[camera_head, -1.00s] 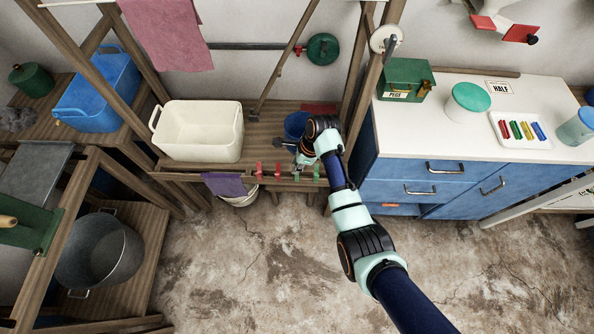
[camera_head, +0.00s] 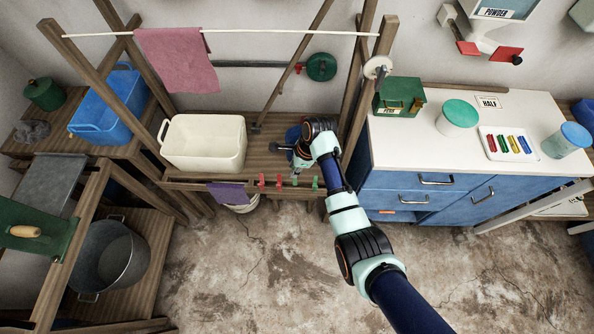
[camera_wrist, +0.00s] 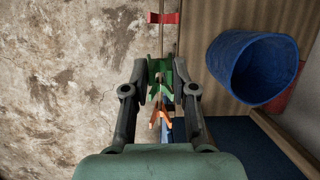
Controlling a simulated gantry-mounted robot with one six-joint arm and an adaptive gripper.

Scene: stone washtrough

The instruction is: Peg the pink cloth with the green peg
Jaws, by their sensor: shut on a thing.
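The pink cloth (camera_head: 175,60) hangs over the white line at the upper left in the head view. Several red and green pegs sit along the front rail of the wooden stand. My gripper (camera_head: 297,168) is down at this rail, near its right part. In the wrist view my gripper (camera_wrist: 162,72) has its two fingers closed on a green peg (camera_wrist: 159,67), which is still at the rail. A red peg (camera_wrist: 163,18) is beyond the fingertips. An orange piece (camera_wrist: 160,120) shows between the fingers, its exact nature unclear.
A blue bucket (camera_wrist: 265,68) is close on the right in the wrist view. A white tub (camera_head: 203,143) stands on the shelf, and a purple cloth (camera_head: 229,193) hangs at the rail. The blue cabinet (camera_head: 410,190) stands right of my arm. The floor in front is clear.

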